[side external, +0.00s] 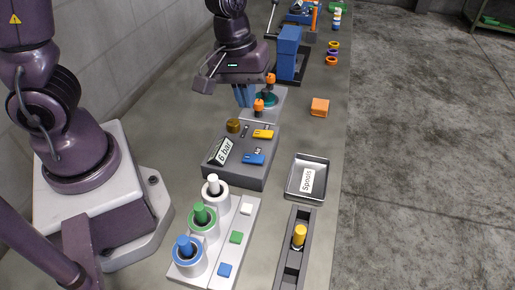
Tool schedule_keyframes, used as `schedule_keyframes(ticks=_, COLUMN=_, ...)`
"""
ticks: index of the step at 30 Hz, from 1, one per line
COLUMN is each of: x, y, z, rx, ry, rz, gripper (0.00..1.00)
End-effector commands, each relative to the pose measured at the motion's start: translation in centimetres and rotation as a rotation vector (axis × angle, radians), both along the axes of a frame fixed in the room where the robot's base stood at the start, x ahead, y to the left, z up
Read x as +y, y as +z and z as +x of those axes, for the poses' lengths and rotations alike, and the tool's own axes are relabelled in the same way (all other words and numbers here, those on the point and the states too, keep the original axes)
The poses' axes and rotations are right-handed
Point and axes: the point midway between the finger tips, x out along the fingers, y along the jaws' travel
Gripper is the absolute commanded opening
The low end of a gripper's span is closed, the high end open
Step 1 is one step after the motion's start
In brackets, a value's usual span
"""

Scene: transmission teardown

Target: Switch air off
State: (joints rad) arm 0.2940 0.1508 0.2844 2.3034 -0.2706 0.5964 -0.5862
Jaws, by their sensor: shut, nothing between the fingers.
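A dark grey box (232,178) with a "6 bar" sign (223,151) stands on the bench, mid-picture. On its top are a yellow lever (263,134), a blue lever (253,160) and a brass-coloured round knob (233,125). Which one is the air switch I cannot tell for certain; the lever labels are too small to read. My gripper (245,97), with blue fingers, points down beyond the box's far edge. It is shut and empty, apart from both levers. The fingertips are small and partly blend with the plate behind.
Two orange-knobbed parts (259,106) stand close beside my gripper on a light plate. A blue press-like block (288,52) stands further back. An orange cube (320,107), a "Spools" tray (322,190) and a dark slotted tray (281,270) lie right. Colour-coded cups (203,220) stand in front.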

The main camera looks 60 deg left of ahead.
Motion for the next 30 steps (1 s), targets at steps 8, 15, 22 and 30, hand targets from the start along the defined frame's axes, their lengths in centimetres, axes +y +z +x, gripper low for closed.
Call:
schedule_keyframes(ticks=8, x=-0.2, y=-2.2, z=0.1, rx=0.008, ry=-0.001, rz=0.001, gripper=0.00)
schedule_keyframes(ticks=15, x=-0.7, y=-7.0, z=0.6, rx=0.009, ry=0.001, rz=0.001, gripper=0.00)
schedule_keyframes(ticks=22, x=-1.1, y=-11.1, z=1.1, rx=0.006, ry=0.000, rz=0.000, gripper=0.00)
schedule_keyframes(ticks=30, x=-1.5, y=-13.6, z=1.5, rx=0.002, ry=-0.001, rz=-0.001, gripper=0.00)
